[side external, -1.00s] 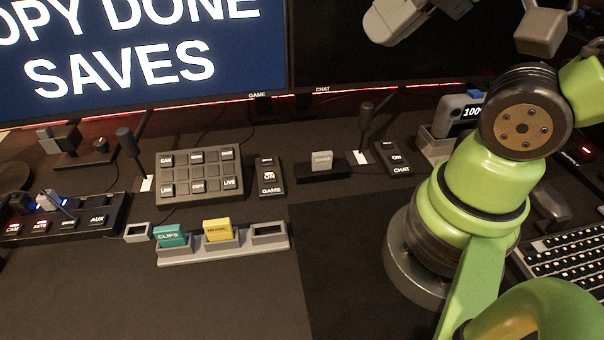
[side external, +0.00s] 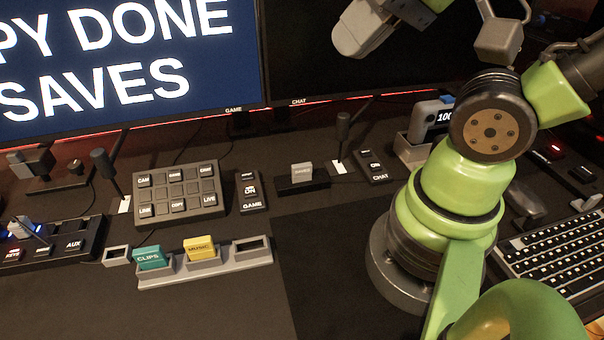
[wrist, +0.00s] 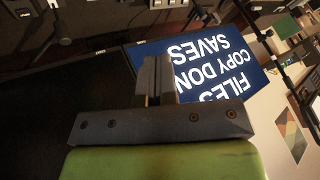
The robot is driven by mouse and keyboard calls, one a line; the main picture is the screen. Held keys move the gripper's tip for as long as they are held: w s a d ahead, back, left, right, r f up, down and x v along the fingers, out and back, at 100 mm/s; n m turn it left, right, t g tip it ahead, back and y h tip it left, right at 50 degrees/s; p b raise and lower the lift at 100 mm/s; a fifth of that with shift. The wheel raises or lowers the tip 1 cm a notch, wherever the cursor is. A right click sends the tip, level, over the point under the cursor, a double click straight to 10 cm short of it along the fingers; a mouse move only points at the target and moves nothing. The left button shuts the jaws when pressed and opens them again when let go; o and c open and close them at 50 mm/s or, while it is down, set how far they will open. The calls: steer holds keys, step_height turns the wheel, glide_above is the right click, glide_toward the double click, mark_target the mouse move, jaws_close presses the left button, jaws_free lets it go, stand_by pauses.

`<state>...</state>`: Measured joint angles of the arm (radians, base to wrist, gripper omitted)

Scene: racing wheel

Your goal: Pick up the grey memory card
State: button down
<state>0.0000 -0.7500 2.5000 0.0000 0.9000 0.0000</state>
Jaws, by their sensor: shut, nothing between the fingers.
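The grey memory card (side external: 301,171) stands upright in a low black holder (side external: 303,186) on the desk, below the dark right-hand screen in the side view. I cannot make out the card in the wrist view. My gripper (wrist: 156,67) shows in the wrist view with its dark fingers together and nothing between them. It is raised well away from the card. In the side view, part of my arm's end is at the top edge, and the fingertips cannot be made out there.
A teal card (side external: 150,256) and a yellow card (side external: 199,247) stand in a grey rack (side external: 250,252) with an empty right slot. A button pad (side external: 180,193), a GAME switch (side external: 250,191) and a CHAT switch (side external: 373,166) flank the black holder. A microphone-like stalk (side external: 343,130) rises close to its right.

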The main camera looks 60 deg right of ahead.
steer(key=c, duration=1.1)
jaws_free()
steer(key=w+d+f+n+g, duration=0.2)
steer(key=w+d+f+n, duration=0.1)
steer(key=f, duration=0.3)
steer(key=w+d+f+n+g+h, duration=0.1)
steer(key=w+d+f+n+g, duration=0.1)
steer(key=w+f+n, duration=0.2)
steer(key=w+d+f+n+g+h, duration=0.1)
steer(key=w+d+f+n+g, duration=0.2)
steer(key=f, duration=0.5)
steer(key=shift+w+d+f+n, duration=0.2)
steer(key=shift+w+n, duration=0.2)
steer(key=shift+n, duration=0.3)
steer(key=shift+w+d+f+n, duration=0.15)
steer(key=shift+w+n, duration=0.25)
steer(key=shift+n, duration=0.3)
glide_above(302, 165)
steer(key=f, duration=0.4)
steer(key=shift+a+f, duration=0.2)
steer(key=shift+d+f, duration=0.15)
steer(key=shift+f, duration=1.3)
steer(key=shift+d+f, duration=0.1)
steer(key=shift+f, duration=1.35)
